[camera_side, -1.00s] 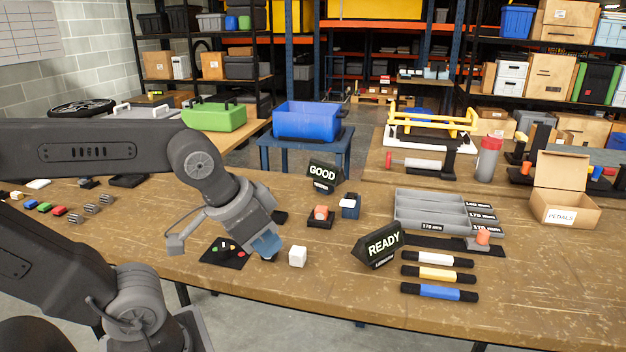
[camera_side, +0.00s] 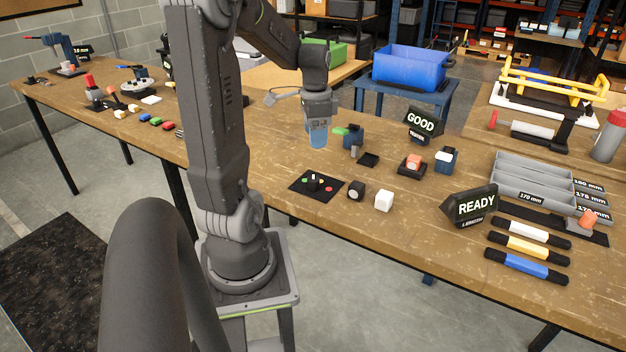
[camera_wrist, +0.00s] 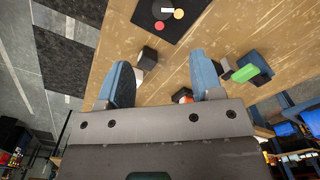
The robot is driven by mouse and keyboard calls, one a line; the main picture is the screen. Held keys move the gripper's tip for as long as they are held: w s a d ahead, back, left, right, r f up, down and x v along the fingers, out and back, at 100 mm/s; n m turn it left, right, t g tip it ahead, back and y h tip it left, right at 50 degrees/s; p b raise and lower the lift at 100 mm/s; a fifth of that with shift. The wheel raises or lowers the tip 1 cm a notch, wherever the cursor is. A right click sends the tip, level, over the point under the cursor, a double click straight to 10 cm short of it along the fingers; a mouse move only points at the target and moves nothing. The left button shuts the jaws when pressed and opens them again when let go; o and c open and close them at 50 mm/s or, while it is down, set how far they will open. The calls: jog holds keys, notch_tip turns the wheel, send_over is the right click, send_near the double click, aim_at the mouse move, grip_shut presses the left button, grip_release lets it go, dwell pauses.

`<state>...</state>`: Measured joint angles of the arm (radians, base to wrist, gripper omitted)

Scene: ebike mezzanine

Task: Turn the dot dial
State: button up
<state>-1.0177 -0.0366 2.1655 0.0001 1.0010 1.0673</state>
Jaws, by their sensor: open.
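The dot dial is a flat black plate (camera_side: 302,187) with small coloured dots and an upright knob (camera_side: 313,183) in its middle. It lies near the front edge of the wooden table. In the wrist view the dial plate (camera_wrist: 145,18) is cut off by the top edge, with a red dot and a yellow dot near a pale bar on the knob. My gripper (camera_side: 318,138) points down with blue fingers, above and behind the dial and apart from it. In the wrist view my gripper (camera_wrist: 160,65) is open, with nothing held between its fingers.
A black cube (camera_side: 356,190) and a white cube (camera_side: 384,201) stand just right of the dial. A dark blue block with a green part (camera_side: 345,133) is close right of my gripper. The READY sign (camera_side: 474,207) and GOOD sign (camera_side: 422,124) stand farther right.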

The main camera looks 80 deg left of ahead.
aim_at(313, 179)
jog(key=f, duration=1.4)
jog(key=shift+s+a, duration=0.25)
jog(key=shift+a, duration=0.05)
jog(key=c, duration=0.9)
